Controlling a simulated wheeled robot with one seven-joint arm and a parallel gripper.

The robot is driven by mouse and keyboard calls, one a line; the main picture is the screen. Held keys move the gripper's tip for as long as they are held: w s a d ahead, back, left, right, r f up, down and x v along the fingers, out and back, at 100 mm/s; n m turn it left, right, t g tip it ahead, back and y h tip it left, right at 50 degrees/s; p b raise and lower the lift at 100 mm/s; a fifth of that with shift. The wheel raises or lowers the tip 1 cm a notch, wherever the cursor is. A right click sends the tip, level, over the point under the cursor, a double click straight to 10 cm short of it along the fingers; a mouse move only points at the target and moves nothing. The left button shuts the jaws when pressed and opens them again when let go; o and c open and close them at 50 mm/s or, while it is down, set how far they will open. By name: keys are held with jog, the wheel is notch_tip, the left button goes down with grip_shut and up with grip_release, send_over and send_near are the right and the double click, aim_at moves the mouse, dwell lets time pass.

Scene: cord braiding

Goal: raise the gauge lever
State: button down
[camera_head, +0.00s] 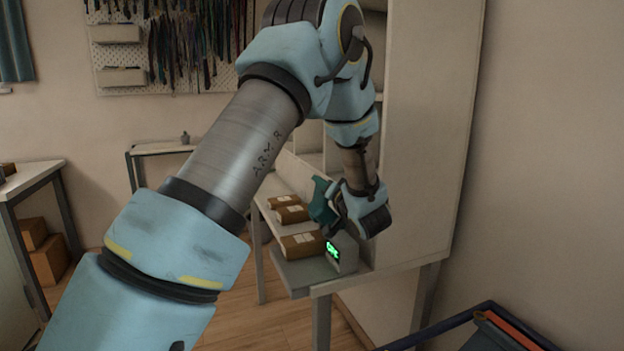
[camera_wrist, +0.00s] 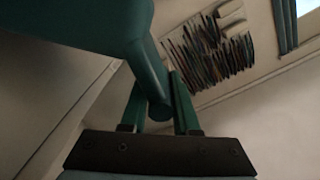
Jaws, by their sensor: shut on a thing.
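A small grey box (camera_head: 344,253) with a lit green display stands near the front end of the grey bench, in the head view. It may be the gauge. My gripper (camera_head: 322,204) is just above and behind it, pointing left. In the wrist view, a large dark green piece (camera_wrist: 85,30) fills the upper left. Its rounded end (camera_wrist: 157,104) lies between the two dark green fingers of my gripper (camera_wrist: 158,100), which is shut on it. I cannot tell whether this piece is the gauge lever. My wrist hides part of the bench behind it.
Several brown cardboard boxes (camera_head: 301,245) lie along the bench (camera_head: 300,277), left of the grey box. A tall pale cabinet panel (camera_head: 425,130) rises close on the right. A blue-rimmed bin (camera_head: 480,318) is at lower right. A pegboard with cords (camera_head: 125,60) hangs behind.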

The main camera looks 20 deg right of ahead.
jog(key=shift+w+d+p, duration=0.15)
jog(key=shift+d+p, duration=0.2)
jog(key=shift+d, duration=0.7)
jog(key=c, duration=0.7)
grip_release()
jog(key=shift+d, duration=0.1)
jog(key=s, duration=0.3)
jog(key=s+d+b, duration=0.1)
jog(key=s, duration=0.3)
jog(key=s+b, duration=0.1)
jog(key=s, duration=0.2)
jog(key=shift+s+d, duration=0.15)
jog(key=shift+s, duration=0.25)
